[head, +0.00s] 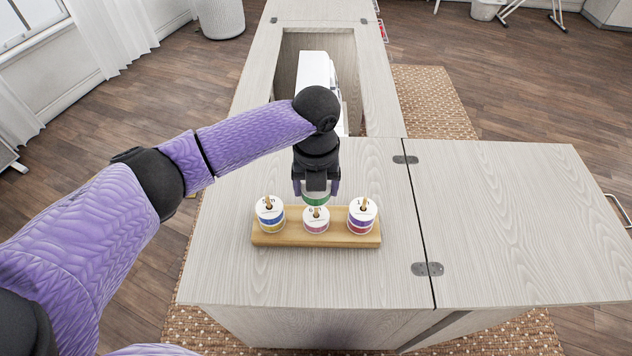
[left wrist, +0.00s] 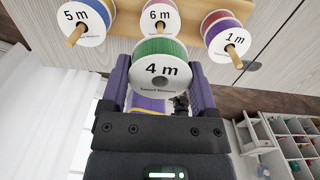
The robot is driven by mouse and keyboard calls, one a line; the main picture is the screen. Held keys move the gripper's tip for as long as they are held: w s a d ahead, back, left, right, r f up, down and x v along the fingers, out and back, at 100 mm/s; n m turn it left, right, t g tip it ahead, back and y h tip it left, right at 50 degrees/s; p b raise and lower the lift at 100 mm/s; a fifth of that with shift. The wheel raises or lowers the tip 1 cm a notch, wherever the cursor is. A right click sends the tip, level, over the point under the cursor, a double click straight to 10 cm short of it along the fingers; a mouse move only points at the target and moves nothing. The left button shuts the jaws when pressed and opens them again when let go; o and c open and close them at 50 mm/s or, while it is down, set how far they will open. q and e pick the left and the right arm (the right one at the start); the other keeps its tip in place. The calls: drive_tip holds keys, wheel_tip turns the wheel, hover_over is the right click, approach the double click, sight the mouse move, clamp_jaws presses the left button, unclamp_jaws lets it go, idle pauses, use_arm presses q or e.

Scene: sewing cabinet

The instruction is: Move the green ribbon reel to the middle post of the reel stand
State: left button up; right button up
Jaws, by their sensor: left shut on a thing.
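My left gripper (head: 316,188) is shut on the green ribbon reel (head: 316,200), which also shows in the left wrist view (left wrist: 160,48) with a white face marked 4 m. The reel is held just behind the middle of the wooden reel stand (head: 345,239), close to the middle post (head: 316,212); the exact gap is unclear. A pink-red reel marked 6 m (head: 316,224) sits on that post, whose tip sticks out above it. The left post carries blue and yellow reels (head: 270,219); the right post carries purple and red ones (head: 361,221). My right gripper is out of view.
The stand rests on the pale wood cabinet top (head: 225,255). A hinged leaf (head: 510,220) extends right and is clear. Behind is a recessed opening holding a white sewing machine (head: 314,72). Shelves with small colored items (left wrist: 295,140) show in the left wrist view.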

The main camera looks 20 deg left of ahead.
use_arm(q)
drive_tip(key=shift+f+b, duration=0.5)
drive_tip(key=shift+f, duration=1)
drive_tip(key=o, duration=1.1)
wheel_tip(320, 180, up, 10)
drive_tip(key=p, duration=0.3)
